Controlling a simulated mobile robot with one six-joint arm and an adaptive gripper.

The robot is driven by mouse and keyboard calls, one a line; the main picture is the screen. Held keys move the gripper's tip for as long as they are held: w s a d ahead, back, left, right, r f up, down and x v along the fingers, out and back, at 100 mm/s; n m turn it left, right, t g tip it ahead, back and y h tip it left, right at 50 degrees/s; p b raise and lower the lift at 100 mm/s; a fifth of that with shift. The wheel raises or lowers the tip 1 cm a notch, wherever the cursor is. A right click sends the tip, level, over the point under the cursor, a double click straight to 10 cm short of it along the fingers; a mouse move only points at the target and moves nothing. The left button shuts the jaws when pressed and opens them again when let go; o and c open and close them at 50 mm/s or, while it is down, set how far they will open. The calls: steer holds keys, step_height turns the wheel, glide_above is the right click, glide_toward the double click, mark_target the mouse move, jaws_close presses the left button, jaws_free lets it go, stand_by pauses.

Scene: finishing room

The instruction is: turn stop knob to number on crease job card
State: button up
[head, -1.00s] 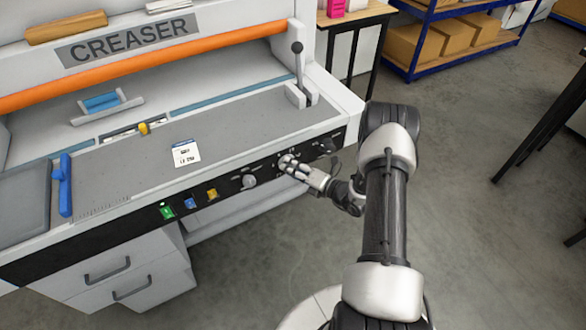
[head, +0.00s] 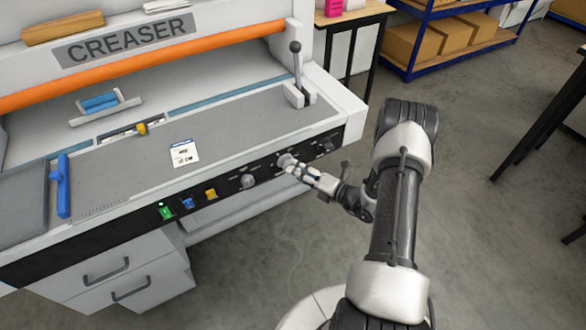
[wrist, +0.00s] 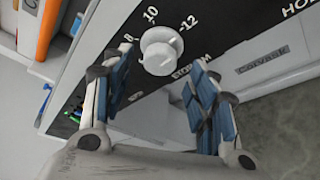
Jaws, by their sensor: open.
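The stop knob (wrist: 160,50) is round and pale, on a black panel, with 8, 10 and 12 printed around it and partly covered "STOP MM" lettering. Its exact setting is hard to tell. In the head view the knob (head: 286,160) is on the creaser's front panel. My gripper (wrist: 163,88) is open, with its blue-padded fingers apart and the knob just beyond the tips, centred between them. In the head view my gripper (head: 302,170) is just in front of the knob. The white job card (head: 184,153) lies on the grey bed; its print is too small to read.
Another pale knob (head: 248,181) and yellow (head: 210,193), blue (head: 188,203) and green (head: 166,212) buttons are to the left on the panel. A dark knob (head: 328,144) is to the right. A lever (head: 297,70) stands on the bed.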

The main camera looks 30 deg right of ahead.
steer(key=v, duration=0.8)
steer(key=shift+a, duration=0.1)
steer(key=s+a+r+n+g+y, duration=0.2)
steer(key=a+r+n+g+y, duration=0.5)
steer(key=a+r+n, duration=1)
steer(key=s+a+r+n+g+h, duration=0.55)
steer(key=s+a+r+n, duration=0.2)
steer(key=s+n, duration=0.3)
steer(key=s+d+r+n+t+h, duration=0.2)
steer(key=s+r+n+h, duration=0.4)
steer(key=s+n, duration=0.4)
steer(key=shift+d+r+n+t+h, duration=0.3)
steer(key=shift+d+n+h, duration=0.4)
steer(key=shift+n, duration=2.55)
